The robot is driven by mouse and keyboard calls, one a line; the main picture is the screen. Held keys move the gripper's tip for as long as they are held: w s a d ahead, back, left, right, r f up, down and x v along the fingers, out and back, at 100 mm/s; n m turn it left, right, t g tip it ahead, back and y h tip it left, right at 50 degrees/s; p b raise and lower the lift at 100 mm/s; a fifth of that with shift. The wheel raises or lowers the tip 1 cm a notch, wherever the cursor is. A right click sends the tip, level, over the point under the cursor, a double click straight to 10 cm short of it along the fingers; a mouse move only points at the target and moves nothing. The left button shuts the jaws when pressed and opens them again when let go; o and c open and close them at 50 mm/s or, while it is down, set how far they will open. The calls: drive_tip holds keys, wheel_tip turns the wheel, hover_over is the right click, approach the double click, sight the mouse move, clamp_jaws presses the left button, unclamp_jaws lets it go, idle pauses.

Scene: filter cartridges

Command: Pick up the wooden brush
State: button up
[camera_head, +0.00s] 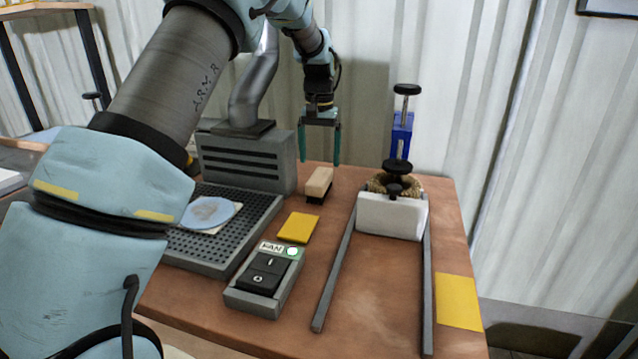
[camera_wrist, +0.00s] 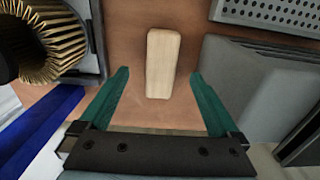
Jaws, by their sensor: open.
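The wooden brush (camera_head: 319,182) is a pale wooden block with dark bristles underneath. It lies on the brown table, right of the grey vented box. In the wrist view the brush (camera_wrist: 162,62) shows from above, upright in the picture, just beyond and between the fingertips. My gripper (camera_head: 321,162) has two green fingers, spread apart and empty, pointing down above and slightly behind the brush. In the wrist view my gripper (camera_wrist: 160,78) has one finger on each side of the brush's line, with clear gaps. The bristles are hidden in the wrist view.
The grey vented box (camera_head: 246,160) and perforated plate (camera_head: 246,232) stand left of the brush. A white block (camera_head: 391,216) with a pleated filter (camera_wrist: 52,45) and black knobs is on the right, between grey rails. A yellow pad (camera_head: 298,228) and fan switch (camera_head: 265,280) lie in front.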

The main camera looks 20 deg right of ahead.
sight(319, 177)
drive_tip(key=shift+w+d+f+p, duration=0.15)
drive_tip(key=shift+f+p, duration=0.6)
drive_tip(key=shift+f, duration=1.45)
drive_tip(key=shift+w+a+f+p, duration=0.15)
drive_tip(key=shift+f+p, duration=0.6)
drive_tip(key=shift+f, duration=1.4)
drive_tip(key=shift+d, duration=0.1)
clamp_jaws()
wheel_tip(319, 177, up, 10)
drive_tip(key=b, duration=0.3)
